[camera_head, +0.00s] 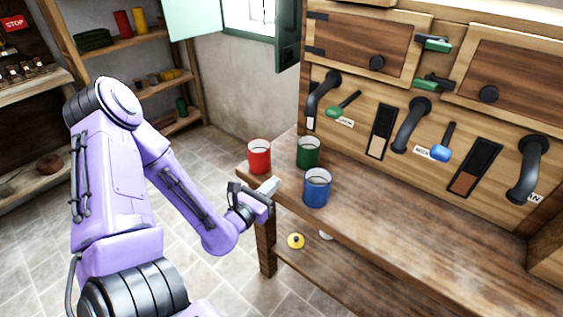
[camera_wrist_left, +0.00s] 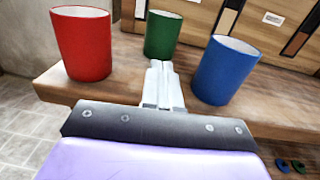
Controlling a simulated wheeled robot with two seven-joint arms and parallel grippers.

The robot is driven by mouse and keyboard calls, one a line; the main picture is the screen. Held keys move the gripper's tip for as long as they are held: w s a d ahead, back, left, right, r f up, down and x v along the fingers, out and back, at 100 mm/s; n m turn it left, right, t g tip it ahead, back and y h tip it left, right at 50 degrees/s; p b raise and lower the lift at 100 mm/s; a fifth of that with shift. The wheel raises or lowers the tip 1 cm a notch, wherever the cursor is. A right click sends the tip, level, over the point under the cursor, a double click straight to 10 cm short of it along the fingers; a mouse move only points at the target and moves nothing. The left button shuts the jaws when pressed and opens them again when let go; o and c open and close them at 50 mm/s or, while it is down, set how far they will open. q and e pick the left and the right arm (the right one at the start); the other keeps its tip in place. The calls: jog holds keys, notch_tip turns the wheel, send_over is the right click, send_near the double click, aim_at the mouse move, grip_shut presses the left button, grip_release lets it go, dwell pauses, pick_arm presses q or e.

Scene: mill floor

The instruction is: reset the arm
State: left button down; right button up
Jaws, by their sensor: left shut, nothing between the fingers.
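My left gripper (camera_head: 268,187) is shut and empty at the left end of the wooden table, its arm coming in from the left. In the left wrist view its closed fingers (camera_wrist_left: 160,85) point over the table edge between the cups. A red cup (camera_head: 259,157) stands left of the fingertips, a blue cup (camera_head: 317,187) right of them, and a green cup (camera_head: 308,152) farther back. All three cups are upright and apart from the gripper. My right gripper is out of view.
The wooden table (camera_head: 400,226) is clear to the right of the cups. Behind it stands a wooden cabinet with dark spouts (camera_head: 411,124), a green-handled lever (camera_head: 344,104) and a blue-handled lever (camera_head: 441,152). A yellow item (camera_head: 296,241) lies on the lower shelf. Shelves (camera_head: 150,85) stand at the back left.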

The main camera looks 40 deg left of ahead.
pick_arm(q)
jog(key=s+f+m+g, duration=0.1)
jog(key=f+m, duration=0.1)
jog(key=s+f+m+g, duration=0.1)
jog(key=m, duration=0.1)
jog(key=s+f+m+g, duration=0.1)
jog(key=f+m, duration=0.1)
jog(key=m, duration=0.1)
jog(key=shift+d+f, duration=0.25)
jog(key=shift+f, duration=0.05)
jog(key=s+d+f+m+g, duration=0.3)
jog(key=s+f+m+g, duration=0.3)
jog(key=s+f+m, duration=0.3)
jog(key=s+d+f+m+g+y, duration=0.1)
jog(key=s+d+f+m+g, duration=0.3)
jog(key=s+f+m, duration=0.5)
jog(key=s+m+g, duration=0.1)
jog(key=m, duration=0.4)
jog(key=shift+s+d+f+m+g+y, duration=0.15)
jog(key=shift+f+m+g+y, duration=0.15)
jog(key=shift+f+g, duration=0.1)
